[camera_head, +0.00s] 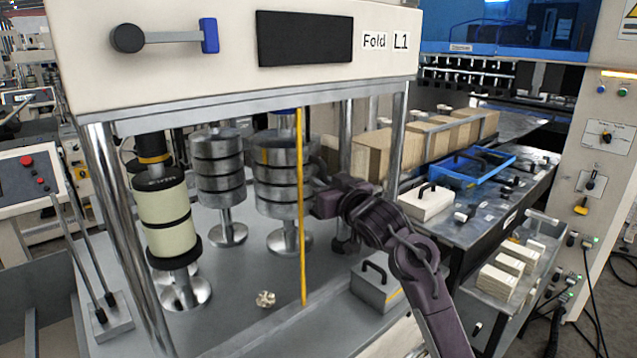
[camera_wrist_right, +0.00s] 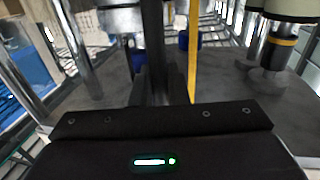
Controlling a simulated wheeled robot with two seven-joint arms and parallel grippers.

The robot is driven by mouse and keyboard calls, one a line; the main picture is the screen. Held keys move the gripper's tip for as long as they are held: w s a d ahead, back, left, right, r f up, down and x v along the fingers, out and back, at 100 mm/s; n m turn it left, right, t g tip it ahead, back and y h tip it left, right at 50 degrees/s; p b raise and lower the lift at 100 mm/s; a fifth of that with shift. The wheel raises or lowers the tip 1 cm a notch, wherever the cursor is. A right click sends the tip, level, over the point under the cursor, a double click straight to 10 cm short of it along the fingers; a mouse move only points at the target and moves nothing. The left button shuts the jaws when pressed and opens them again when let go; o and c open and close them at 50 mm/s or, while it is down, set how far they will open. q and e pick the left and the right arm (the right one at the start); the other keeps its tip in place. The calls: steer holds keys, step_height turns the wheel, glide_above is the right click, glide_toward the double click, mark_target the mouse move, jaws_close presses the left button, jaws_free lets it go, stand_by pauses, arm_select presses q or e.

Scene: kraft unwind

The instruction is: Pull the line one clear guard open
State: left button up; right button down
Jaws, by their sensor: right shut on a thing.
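The line one clear guard shows mainly by its upright yellow edge strip (camera_head: 302,215), under the cream header marked "Fold L1" (camera_head: 390,41). Its see-through pane is hard to make out. The yellow strip also shows in the right wrist view (camera_wrist_right: 193,50). My right gripper (camera_head: 318,202) is just right of the strip, about halfway up. It is shut on a dark upright bar (camera_wrist_right: 154,45), seemingly the guard's handle, mostly hidden by the gripper in the head view. My left gripper is not in view.
Behind the strip stand stacked metal rollers (camera_head: 285,175) and a pale roll (camera_head: 165,215). A metal post (camera_head: 397,140) stands to the right. A grey block with a handle (camera_head: 378,288) sits below my right arm. A blue tray (camera_head: 470,168) is on the right-hand bench.

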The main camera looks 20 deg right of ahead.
steer(key=c, duration=1.5)
jaws_free()
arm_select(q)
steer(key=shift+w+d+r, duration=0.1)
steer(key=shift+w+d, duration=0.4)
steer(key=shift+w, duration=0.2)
